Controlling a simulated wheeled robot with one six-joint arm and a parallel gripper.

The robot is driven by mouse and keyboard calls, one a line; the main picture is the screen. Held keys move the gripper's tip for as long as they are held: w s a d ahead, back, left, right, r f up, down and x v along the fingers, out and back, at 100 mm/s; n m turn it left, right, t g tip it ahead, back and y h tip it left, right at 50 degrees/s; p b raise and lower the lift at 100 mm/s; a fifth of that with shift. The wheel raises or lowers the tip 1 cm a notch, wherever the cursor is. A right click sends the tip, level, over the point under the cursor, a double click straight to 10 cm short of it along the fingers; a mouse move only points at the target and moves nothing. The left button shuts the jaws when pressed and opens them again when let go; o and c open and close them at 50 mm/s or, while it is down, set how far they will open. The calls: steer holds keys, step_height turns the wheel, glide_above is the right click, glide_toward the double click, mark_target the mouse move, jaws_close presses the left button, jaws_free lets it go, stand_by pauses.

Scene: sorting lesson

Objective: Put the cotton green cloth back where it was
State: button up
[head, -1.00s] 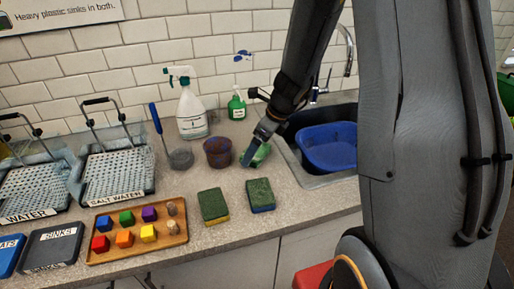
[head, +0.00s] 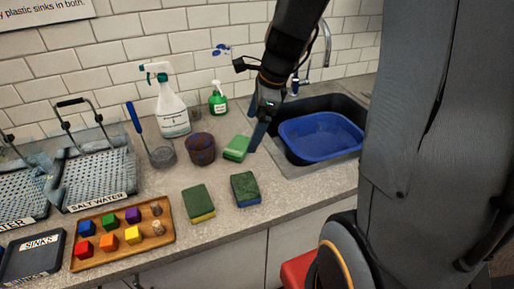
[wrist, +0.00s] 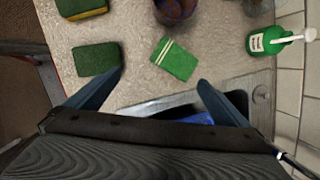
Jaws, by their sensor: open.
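The green cloth (head: 237,148) lies folded on the grey counter, between the brown tub (head: 201,148) and the sink. In the wrist view the cloth (wrist: 174,58) shows pale stripes near one end and lies flat, clear of both fingers. My gripper (head: 257,136) is just right of the cloth in the head view, near the sink's left edge. In the wrist view its two fingers (wrist: 160,88) are spread apart with nothing between them.
A blue basin (head: 318,138) sits in the sink on the right. A green bottle (head: 218,103) and a white spray bottle (head: 172,114) stand behind. Two sponges (head: 199,203) (head: 245,189) lie in front, beside a wooden tray (head: 164,242) of coloured blocks.

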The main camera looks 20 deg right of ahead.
steer(key=s+a+f+n+h, duration=0.2)
steer(key=s+n, duration=0.9)
steer(key=n, duration=1.1)
steer(key=shift+s+a+f+g+h, duration=0.2)
steer(key=shift+a+g+h, duration=0.1)
steer(key=shift+a+g, duration=0.1)
step_height(320, 180, down, 4)
steer(key=b, duration=0.3)
steer(key=shift+w+r, duration=0.1)
steer(key=shift+r, duration=0.1)
